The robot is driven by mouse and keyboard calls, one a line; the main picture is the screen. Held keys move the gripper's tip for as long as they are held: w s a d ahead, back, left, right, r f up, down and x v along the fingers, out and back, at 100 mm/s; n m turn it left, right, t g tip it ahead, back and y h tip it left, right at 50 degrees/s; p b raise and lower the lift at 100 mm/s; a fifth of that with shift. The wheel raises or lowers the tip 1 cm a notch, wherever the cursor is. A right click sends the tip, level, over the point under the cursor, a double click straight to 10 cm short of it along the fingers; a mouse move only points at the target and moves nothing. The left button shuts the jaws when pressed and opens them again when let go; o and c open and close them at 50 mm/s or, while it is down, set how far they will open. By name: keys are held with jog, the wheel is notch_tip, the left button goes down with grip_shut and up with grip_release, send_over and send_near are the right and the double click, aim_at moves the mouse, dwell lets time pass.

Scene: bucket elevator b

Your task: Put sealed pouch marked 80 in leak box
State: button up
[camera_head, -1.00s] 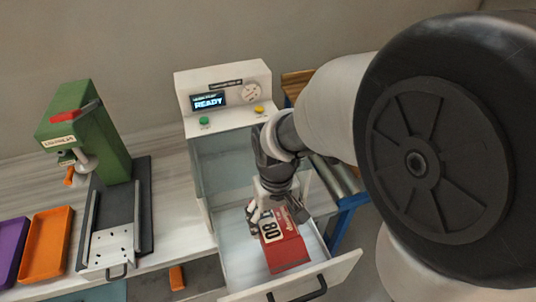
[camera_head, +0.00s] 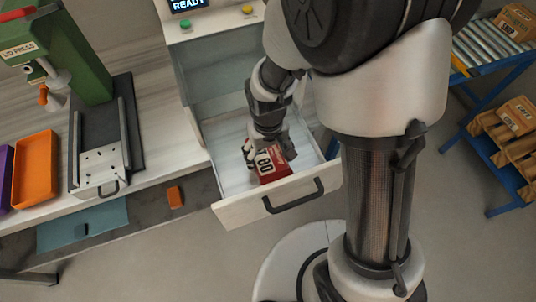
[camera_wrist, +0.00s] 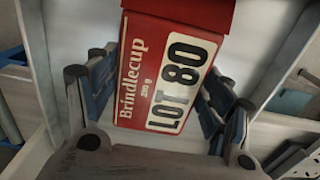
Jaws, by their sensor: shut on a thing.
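In the wrist view the pouch (camera_wrist: 165,65) fills the middle. My gripper (camera_head: 265,150) is shut on it, with one blue-padded finger on each side of the pouch in the wrist view (camera_wrist: 160,105). The leak box (camera_head: 215,35) is a white cabinet with a display reading "READY". Its drawer (camera_head: 235,213) is pulled out, and the pouch is within the drawer's outline. I cannot tell whether the pouch touches the drawer floor.
The drawer front has a dark handle (camera_head: 293,197). A green lid press (camera_head: 75,55) and an orange tray (camera_head: 35,168) stand on the counter to the left. A roller conveyor (camera_head: 490,45) and a blue rack with boxes (camera_head: 505,140) are at the right. The floor between is open.

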jog(key=shift+f, duration=0.1)
jog(key=o, duration=0.8)
jog(key=shift+o, duration=0.2)
notch_tip(320, 180, up, 11)
jog(key=p, duration=0.4)
notch_tip(320, 180, up, 12)
jog(key=m+t, duration=0.2)
send_over(268, 155)
jog(key=s+d, duration=0.5)
jog(key=d, duration=0.1)
jog(key=s+d+r+m+t, duration=0.1)
jog(key=s+d+r+t, duration=0.1)
jog(key=s+d+r, duration=0.2)
jog(key=s+r, duration=0.2)
jog(key=s, duration=0.2)
jog(key=shift+d+t, duration=0.3)
jog(key=shift+d, duration=0.05)
